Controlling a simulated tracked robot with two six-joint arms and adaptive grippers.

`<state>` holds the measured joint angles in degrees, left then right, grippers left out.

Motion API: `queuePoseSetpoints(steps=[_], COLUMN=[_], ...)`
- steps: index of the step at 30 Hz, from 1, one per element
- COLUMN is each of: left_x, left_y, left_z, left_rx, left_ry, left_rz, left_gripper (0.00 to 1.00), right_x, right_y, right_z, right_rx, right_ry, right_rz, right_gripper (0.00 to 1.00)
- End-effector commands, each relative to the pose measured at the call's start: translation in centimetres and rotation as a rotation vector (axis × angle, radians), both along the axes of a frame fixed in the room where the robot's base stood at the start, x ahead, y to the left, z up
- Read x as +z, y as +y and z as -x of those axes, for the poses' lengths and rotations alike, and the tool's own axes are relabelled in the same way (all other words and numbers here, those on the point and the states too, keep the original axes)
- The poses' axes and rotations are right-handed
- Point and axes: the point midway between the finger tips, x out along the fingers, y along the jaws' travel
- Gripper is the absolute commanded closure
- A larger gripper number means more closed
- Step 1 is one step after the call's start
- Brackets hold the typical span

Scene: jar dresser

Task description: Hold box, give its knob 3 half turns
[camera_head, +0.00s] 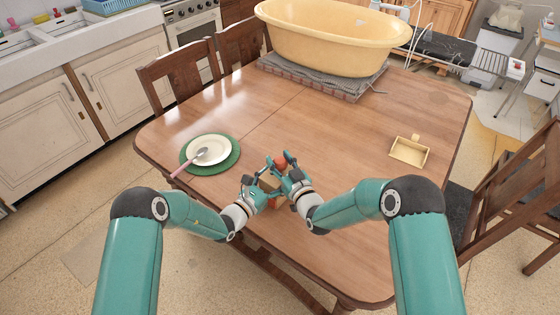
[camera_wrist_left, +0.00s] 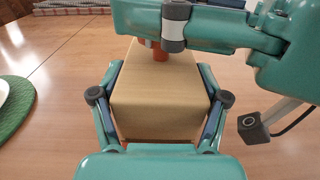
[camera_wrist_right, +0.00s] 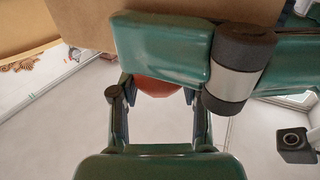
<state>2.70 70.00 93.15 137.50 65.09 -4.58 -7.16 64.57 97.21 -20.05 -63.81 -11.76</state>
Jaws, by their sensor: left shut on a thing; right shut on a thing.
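A tan wooden box (camera_wrist_left: 160,97) sits between the two fingers of my left gripper (camera_wrist_left: 159,103), which is shut on its sides. In the head view the box (camera_head: 269,184) is small and largely covered by my grippers, over the near part of the table. Its red-orange knob (camera_wrist_left: 159,53) shows at the far end in the left wrist view, partly behind my right gripper. My right gripper (camera_head: 284,166) is shut on the knob. In the right wrist view the knob (camera_wrist_right: 156,87) is between its fingers, with one finger partly hidden. I cannot tell whether the box touches the table.
A green mat (camera_head: 186,160) with a cream plate (camera_head: 206,146) and a spoon (camera_head: 189,162) lies left of my grippers. A small tan tray (camera_head: 409,153) is at right. A yellow tub (camera_head: 330,40) stands at the back on a grey cloth. The table's middle (camera_head: 330,125) is clear.

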Motion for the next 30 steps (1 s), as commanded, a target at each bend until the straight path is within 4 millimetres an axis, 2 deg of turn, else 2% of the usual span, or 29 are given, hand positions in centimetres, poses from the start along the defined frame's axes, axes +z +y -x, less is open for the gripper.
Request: queuePoseSetpoints(steps=[12, 29, 30], left_x=[-0.16, -0.19, -0.19], left_y=[-0.39, -0.41, -0.41], left_z=[0.29, 0.35, 0.35], left_rx=[-0.011, -0.012, -0.012], left_ry=[0.003, 0.003, 0.003], left_rz=[-0.002, -0.002, -0.002], left_gripper=[0.81, 0.81, 0.81], right_x=[0.38, 0.43, 0.43], right_y=[0.13, -0.14, -0.14], right_z=[-0.14, -0.22, -0.22], right_rx=[-0.228, -0.268, -0.269], right_ry=[-0.01, -0.011, -0.011], right_rz=[-0.001, -0.001, -0.001], right_gripper=[0.89, 0.89, 0.51])
